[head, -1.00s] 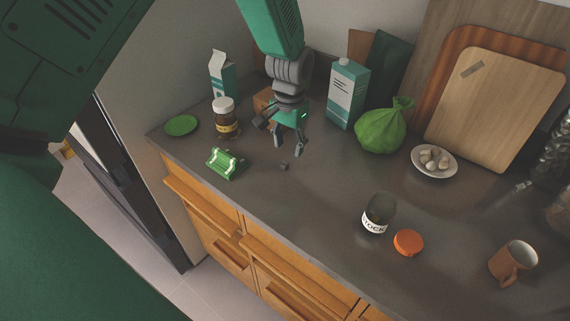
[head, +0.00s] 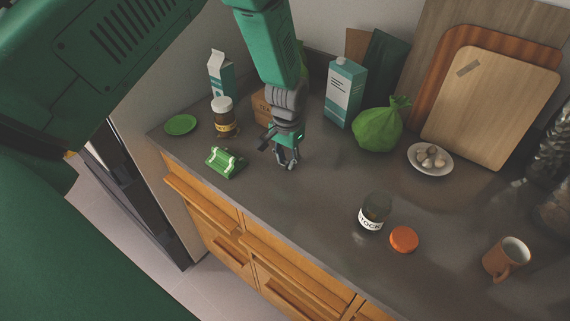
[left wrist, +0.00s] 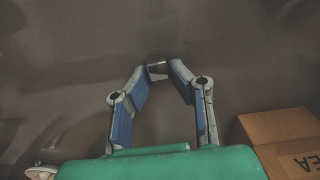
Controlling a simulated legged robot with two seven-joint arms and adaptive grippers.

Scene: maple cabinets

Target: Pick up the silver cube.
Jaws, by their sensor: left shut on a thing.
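The silver cube (left wrist: 157,70) shows in the left wrist view as a small grey block between the fingertips. My left gripper (head: 287,166) is down at the counter in the head view, with its fingers drawn together. In the left wrist view the gripper (left wrist: 159,69) is shut on the cube, one fingertip at each side. In the head view the fingers hide the cube. I cannot tell whether the cube touches the counter. My right gripper is not in view.
A green bag (head: 378,125), stock jar (head: 374,211) and orange lid (head: 404,239) are to the right. Counter (head: 310,205) in front is clear.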

